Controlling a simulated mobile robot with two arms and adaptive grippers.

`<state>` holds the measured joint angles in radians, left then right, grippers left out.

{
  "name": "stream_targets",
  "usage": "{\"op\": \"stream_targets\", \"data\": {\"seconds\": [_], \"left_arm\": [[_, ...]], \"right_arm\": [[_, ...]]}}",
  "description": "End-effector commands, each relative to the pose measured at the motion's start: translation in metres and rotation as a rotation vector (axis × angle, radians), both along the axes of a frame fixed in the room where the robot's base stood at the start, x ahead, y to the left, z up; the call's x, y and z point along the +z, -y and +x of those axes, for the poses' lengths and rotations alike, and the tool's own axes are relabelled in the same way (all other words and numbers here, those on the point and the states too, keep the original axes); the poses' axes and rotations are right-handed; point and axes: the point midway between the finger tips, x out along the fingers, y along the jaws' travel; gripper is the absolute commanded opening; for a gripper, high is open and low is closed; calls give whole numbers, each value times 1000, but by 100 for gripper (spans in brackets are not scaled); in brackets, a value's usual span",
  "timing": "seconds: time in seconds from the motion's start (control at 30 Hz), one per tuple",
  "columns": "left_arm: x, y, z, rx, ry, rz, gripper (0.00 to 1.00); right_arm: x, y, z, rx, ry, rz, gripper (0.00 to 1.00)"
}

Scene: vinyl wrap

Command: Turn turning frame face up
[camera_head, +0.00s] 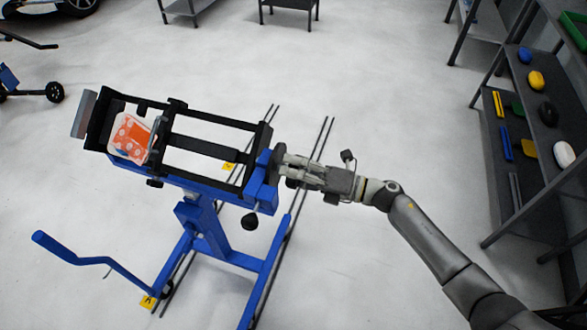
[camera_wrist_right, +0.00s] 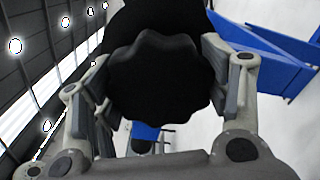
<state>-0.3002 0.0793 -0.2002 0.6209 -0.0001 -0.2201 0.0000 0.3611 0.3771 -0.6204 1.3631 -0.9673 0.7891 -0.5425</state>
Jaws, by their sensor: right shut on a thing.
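The turning frame is a black rectangular frame (camera_head: 215,121) on a blue stand (camera_head: 207,225), left of centre in the head view. A flat orange and white piece (camera_head: 131,137) sits at its left end, with its printed side showing to the camera. My right gripper (camera_head: 283,164) is at the frame's right end. It is shut on a black lobed knob (camera_wrist_right: 155,78), which fills the middle of the right wrist view between the two fingers. In the head view the gripper partly hides the knob. My left gripper is not in view.
A dark shelf rack (camera_head: 545,140) with coloured tools and pads stands at the right. A blue bent handle (camera_head: 75,255) sticks out at the lower left. Dark benches (camera_head: 290,8) stand at the back. The pale floor around the stand is mostly clear.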

Motion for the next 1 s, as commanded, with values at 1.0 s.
{"op": "stream_targets", "data": {"seconds": [1.0], "left_arm": [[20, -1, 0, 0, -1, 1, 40]], "right_arm": [[1, 1, 1, -3, -471, 153, 26]]}}
